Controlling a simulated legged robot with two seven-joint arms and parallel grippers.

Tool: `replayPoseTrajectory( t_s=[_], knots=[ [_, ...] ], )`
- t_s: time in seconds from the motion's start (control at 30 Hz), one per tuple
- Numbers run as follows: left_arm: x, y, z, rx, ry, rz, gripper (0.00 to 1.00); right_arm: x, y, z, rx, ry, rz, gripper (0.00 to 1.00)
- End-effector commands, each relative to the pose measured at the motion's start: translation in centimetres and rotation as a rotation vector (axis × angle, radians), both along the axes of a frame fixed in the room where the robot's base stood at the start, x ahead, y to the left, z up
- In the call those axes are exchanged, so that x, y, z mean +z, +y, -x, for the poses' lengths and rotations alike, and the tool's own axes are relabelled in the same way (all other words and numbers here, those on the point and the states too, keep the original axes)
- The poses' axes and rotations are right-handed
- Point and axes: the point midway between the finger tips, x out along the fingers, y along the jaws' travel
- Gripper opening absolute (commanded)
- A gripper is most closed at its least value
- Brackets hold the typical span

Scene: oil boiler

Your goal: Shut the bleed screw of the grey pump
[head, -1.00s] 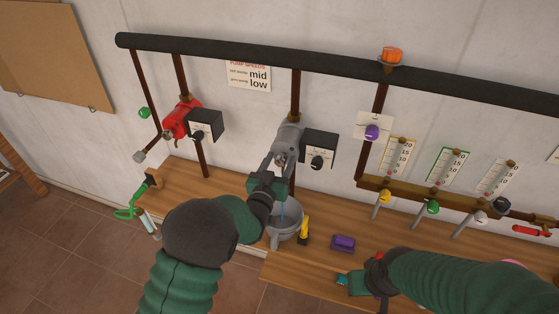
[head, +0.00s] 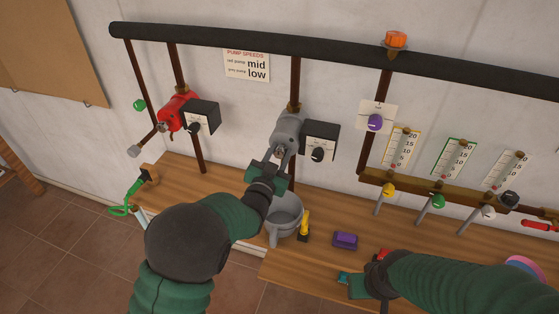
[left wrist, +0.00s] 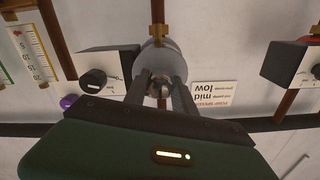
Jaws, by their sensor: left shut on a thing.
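The grey pump (head: 287,128) hangs on a brown pipe at the middle of the head view; it also shows in the left wrist view (left wrist: 166,55). Its bleed screw (left wrist: 159,87) is a small metal piece on the pump's front, between my left fingertips. My left gripper (head: 275,156) reaches up to the pump and is shut on the screw; its fingers also show in the left wrist view (left wrist: 160,84). A grey jug (head: 285,214) stands on the bench below the pump. My right gripper (head: 362,278) is low over the bench, its fingers unclear.
A black dial box (head: 320,142) sits right of the grey pump. The red pump (head: 180,112) is further left. A yellow-and-black object (head: 304,226) and a purple block (head: 345,240) are on the bench near the jug. Gauges with coloured valves are at right.

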Motion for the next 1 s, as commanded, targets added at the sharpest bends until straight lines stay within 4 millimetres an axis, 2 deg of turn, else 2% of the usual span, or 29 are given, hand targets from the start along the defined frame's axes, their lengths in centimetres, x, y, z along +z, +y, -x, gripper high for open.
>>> replayPoseTrajectory(
  t_s=[0.23, 0.27, 0.43, 0.77, 0.87, 1.0],
  knots=[
    [0.1, -0.1, 0.1, -0.003, -0.001, -0.008, 0.00, 0.1, 0.0, 0.0, 0.000, -0.001, 0.000, 0.36],
    [0.1, -0.1, 0.1, -0.003, -0.001, -0.008, 0.33, 0.1, 0.0, 0.0, 0.000, -0.001, 0.000, 0.36],
    [0.1, -0.1, 0.0, -0.003, 0.000, -0.007, 0.53, 0.1, 0.0, 0.0, 0.000, -0.001, 0.000, 0.36],
    [-0.1, 0.0, 0.3, -0.001, 0.001, -0.007, 0.53, 0.0, 0.0, 0.0, 0.000, -0.001, 0.000, 0.36],
    [-0.2, 0.5, 1.5, -0.001, 0.002, -0.007, 0.53, -0.5, 0.0, 0.0, 0.000, -0.001, 0.000, 0.36],
    [-0.3, 1.5, 5.0, -0.001, 0.002, -0.006, 0.53, -1.5, 0.0, 0.0, 0.000, -0.001, 0.000, 0.36]
  ],
)
